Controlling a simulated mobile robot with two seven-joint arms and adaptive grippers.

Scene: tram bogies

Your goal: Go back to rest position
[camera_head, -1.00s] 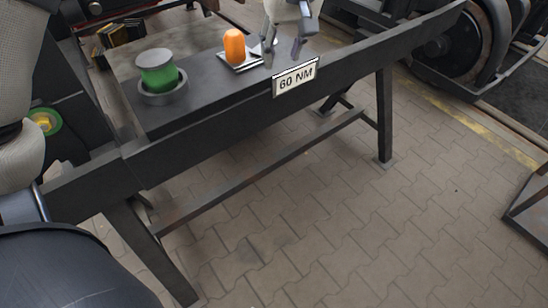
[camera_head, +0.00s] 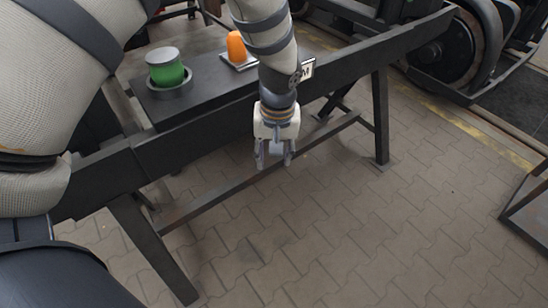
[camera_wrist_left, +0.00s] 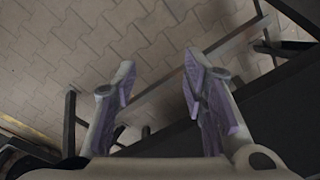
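My left gripper (camera_head: 274,160) hangs in front of the dark bench (camera_head: 190,140), fingers pointing down over the floor. In the left wrist view my left gripper (camera_wrist_left: 155,85) has its two fingers apart with nothing between them. My left arm crosses the upper part of the head view and hides part of the bench and most of the torque label (camera_head: 307,71). My right gripper is not in view.
On the bench, a green cylinder with a grey cap (camera_head: 165,68) stands in a round dark holder (camera_head: 170,90). An orange piece (camera_head: 236,46) stands on a small plate. A wheel (camera_head: 450,45) is at the upper right. The paved floor (camera_head: 330,240) in front is clear.

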